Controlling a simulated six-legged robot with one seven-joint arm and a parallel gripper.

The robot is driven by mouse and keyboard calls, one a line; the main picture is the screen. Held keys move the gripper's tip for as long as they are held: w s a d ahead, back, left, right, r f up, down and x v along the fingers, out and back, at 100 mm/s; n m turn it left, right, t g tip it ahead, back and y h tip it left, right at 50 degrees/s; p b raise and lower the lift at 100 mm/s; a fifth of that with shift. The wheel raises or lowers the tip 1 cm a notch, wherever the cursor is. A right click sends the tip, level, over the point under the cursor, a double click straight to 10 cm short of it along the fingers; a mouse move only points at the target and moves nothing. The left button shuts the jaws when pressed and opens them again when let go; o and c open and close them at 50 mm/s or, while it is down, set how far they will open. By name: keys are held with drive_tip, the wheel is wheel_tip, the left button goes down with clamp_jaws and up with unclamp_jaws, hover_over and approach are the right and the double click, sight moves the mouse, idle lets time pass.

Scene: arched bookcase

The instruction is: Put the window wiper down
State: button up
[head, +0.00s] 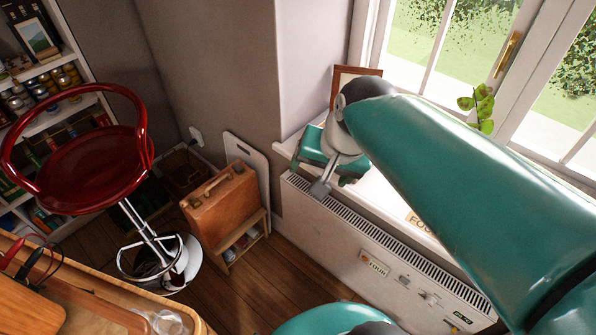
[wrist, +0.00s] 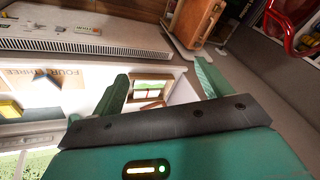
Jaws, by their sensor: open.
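I cannot make out the window wiper for certain in either view. My gripper (head: 312,148) is over the near left corner of the white windowsill, partly behind my own arm in the head view. In the wrist view my gripper (wrist: 160,72) has its two teal fingers wide apart, with nothing held between them. The windowsill (wrist: 75,101) shows beside and beyond the fingers. A small yellow thing (wrist: 9,109) lies at the left edge of the wrist view; I cannot tell what it is.
A brown frame (head: 341,75) stands at the sill's left end; a plant (head: 481,104) stands farther right. A radiator (head: 340,240) is below the sill. A brown case (head: 222,205) and a red stool (head: 85,168) stand left. Wooden floor shows between.

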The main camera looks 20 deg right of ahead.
drive_tip(key=s+a+r+n+t, duration=0.1)
drive_tip(key=s+a+n, duration=0.3)
drive_tip(key=n, duration=0.2)
drive_tip(key=shift+a+n+h, duration=0.3)
drive_tip(key=shift+h, duration=0.1)
drive_tip(key=shift+o, duration=0.4)
drive_tip(key=shift+w, duration=0.1)
